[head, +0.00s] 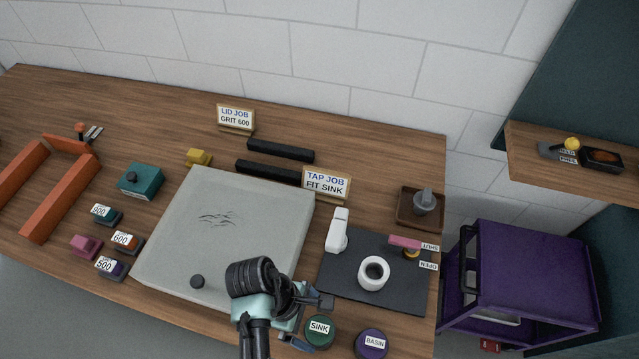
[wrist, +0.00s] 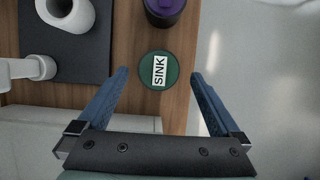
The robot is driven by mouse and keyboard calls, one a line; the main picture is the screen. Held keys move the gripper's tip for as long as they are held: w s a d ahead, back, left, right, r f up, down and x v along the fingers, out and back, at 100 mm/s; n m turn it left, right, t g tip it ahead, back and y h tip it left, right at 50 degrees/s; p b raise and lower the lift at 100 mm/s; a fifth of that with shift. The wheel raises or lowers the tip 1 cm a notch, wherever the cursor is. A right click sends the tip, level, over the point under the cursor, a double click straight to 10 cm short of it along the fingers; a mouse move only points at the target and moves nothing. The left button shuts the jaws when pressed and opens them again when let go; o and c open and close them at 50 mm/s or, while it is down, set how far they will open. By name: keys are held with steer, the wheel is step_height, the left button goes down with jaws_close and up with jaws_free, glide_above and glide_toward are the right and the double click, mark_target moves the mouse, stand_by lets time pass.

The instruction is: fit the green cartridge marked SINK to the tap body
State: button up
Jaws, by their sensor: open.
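The green cartridge marked SINK (head: 319,331) stands near the table's front edge. In the wrist view the SINK cartridge (wrist: 158,70) lies just ahead of my gripper, between the lines of its two fingers. My gripper (head: 318,318) is open and empty; its blue fingers show in the wrist view (wrist: 160,75). The tap body (head: 373,273), a white ring with a dark opening, stands on the dark mat (head: 335,287); its white rim also shows in the wrist view (wrist: 66,12). The white spout piece (head: 338,230) lies on the mat's left side.
A purple cartridge marked BASIN (head: 370,344) stands right beside the SINK one. A pink-handled valve (head: 405,242) with SHUT and OPEN labels is at the mat's back right. A large grey panel (head: 215,240) fills the middle table. A brown tray (head: 420,208) sits behind the mat.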

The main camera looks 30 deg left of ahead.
mark_target(319, 328)
steer(key=shift+x, duration=1.95)
steer(key=shift+c, duration=0.3)
steer(key=c, duration=1.3)
steer(key=shift+r+p, duration=0.1)
steer(key=shift+p, duration=0.25)
